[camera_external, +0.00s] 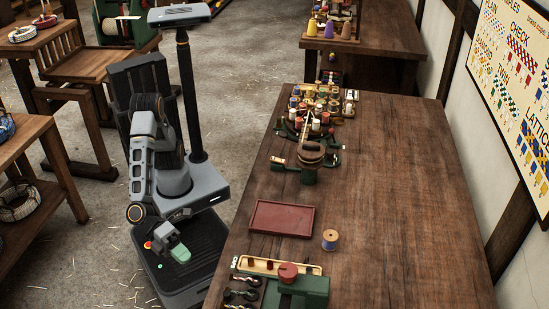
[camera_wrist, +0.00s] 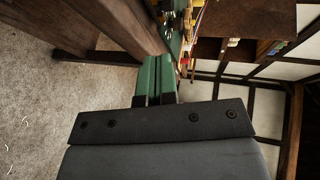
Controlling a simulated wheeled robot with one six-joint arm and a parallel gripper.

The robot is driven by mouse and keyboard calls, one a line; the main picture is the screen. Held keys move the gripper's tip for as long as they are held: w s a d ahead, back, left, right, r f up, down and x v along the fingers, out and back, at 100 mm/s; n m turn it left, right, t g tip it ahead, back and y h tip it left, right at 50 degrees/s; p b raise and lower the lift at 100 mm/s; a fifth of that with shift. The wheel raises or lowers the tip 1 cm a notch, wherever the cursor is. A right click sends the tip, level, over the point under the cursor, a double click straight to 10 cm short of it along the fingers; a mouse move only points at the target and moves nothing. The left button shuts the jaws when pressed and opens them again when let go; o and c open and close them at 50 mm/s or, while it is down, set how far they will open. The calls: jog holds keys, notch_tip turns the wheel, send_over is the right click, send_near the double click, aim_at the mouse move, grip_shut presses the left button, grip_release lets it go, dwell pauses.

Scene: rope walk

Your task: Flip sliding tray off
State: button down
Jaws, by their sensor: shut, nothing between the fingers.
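A flat, shallow dark red tray (camera_external: 282,218) lies on the wooden workbench, near its left edge. A green machine (camera_external: 304,288) with a round red knob and a yellowish strip of small parts stands at the bench's near end. I cannot tell from the pictures which of these has a sliding tray or how it is set. My gripper (camera_external: 180,253) hangs low over my base, left of the bench and apart from the tray and the machine. Its green fingers also show in the wrist view (camera_wrist: 156,75), together and empty.
The workbench (camera_external: 390,200) is bare on its right side. A green winding device (camera_external: 309,158) and many coloured spools (camera_external: 317,108) stand farther back. Wooden shelves (camera_external: 30,190) stand at the left; the floor between is open.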

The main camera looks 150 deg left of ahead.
send_near(225, 292)
jog(key=w+f, duration=0.1)
jog(key=w, duration=0.1)
jog(key=w+a+f+p, duration=0.1)
jog(key=w+f, duration=0.1)
jog(key=shift+w+a, duration=0.15)
jog(key=shift+a, duration=0.05)
jog(key=shift+w+a, duration=0.25)
jog(key=shift+w, duration=0.6)
jog(key=shift+w+a+f+b, duration=0.25)
jog(key=shift+a+b, duration=0.05)
jog(key=shift+b, duration=0.05)
jog(key=w+a+b, duration=0.3)
jog(key=w+a, duration=0.3)
jog(key=shift+w+a+r+b, duration=0.15)
jog(key=shift+w+a+b, duration=0.15)
jog(key=shift+b, duration=0.1)
jog(key=shift+r, duration=0.1)
